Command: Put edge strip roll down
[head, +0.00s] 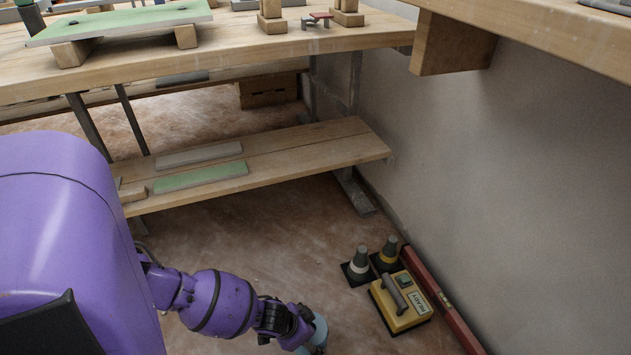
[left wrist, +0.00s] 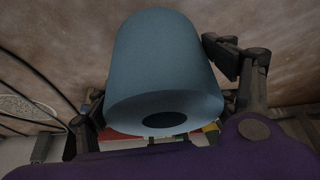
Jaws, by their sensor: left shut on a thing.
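The edge strip roll (left wrist: 160,65) is a blue-grey cylinder with a dark hole in its end. It fills the middle of the left wrist view, between the two fingers of my left gripper (left wrist: 165,90), which is shut on it. In the head view the roll (head: 318,335) shows at the bottom edge, partly cut off, with my left gripper (head: 298,328) at its left side. It appears over the brown floor; I cannot tell whether it touches the floor. My right gripper is not in view.
A low wooden bench (head: 300,147) holds green and grey strips. The floor (head: 270,240) between is clear.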

